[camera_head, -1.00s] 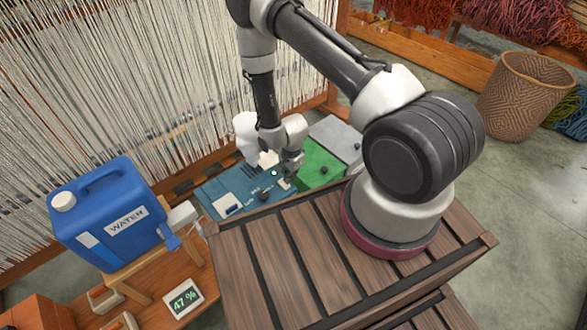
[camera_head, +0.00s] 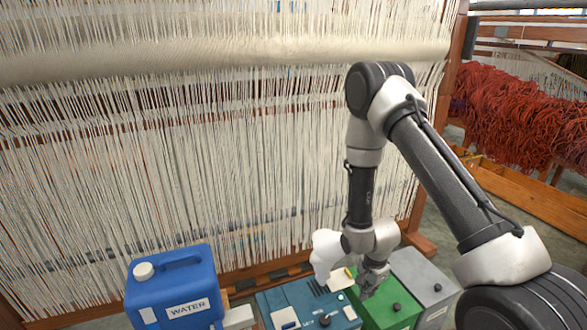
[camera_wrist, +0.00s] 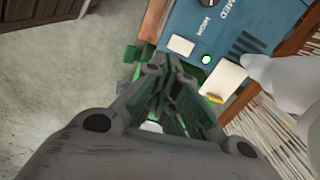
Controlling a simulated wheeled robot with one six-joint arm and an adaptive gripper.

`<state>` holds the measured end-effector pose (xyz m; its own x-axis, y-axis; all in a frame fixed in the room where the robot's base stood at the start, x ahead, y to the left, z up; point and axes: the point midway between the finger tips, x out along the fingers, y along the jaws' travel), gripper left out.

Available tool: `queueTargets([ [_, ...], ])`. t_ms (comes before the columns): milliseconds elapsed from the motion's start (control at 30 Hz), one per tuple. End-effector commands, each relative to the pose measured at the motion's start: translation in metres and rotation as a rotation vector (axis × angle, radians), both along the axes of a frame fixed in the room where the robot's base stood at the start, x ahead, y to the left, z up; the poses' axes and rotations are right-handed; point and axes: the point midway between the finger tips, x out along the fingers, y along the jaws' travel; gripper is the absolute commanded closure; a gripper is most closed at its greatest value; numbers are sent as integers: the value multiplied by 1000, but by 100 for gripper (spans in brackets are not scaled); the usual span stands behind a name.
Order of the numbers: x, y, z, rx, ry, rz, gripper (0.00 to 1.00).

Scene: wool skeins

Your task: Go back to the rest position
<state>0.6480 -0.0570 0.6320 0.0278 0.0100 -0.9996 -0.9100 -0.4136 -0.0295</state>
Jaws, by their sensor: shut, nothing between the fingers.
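My gripper (camera_head: 372,281) hangs from my bent arm in the head view, close above the green box and beside the blue device. Its fingers are together and empty in the wrist view (camera_wrist: 168,98). The blue control device (camera_head: 283,298) sits low in the middle of the head view. In the wrist view the device (camera_wrist: 228,32) shows a knob, white switch plates and a lit green light. The green box (camera_head: 392,309) stands right of it, and the grey box (camera_head: 425,283) right of that.
A blue water jug (camera_head: 172,287) stands at the lower left. The loom with pale warp threads (camera_head: 200,150) fills the back. Red wool skeins (camera_head: 525,115) hang at the right. Bare concrete floor (camera_wrist: 55,75) shows left in the wrist view.

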Motion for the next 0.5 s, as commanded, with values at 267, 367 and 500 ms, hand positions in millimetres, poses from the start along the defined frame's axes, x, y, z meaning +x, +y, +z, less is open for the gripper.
queueTargets([
  [267,-75,-20,25,-20,300,468,100],
  [367,-84,-24,63,6,357,625,100],
  [500,-87,-30,117,41,384,788,100],
])
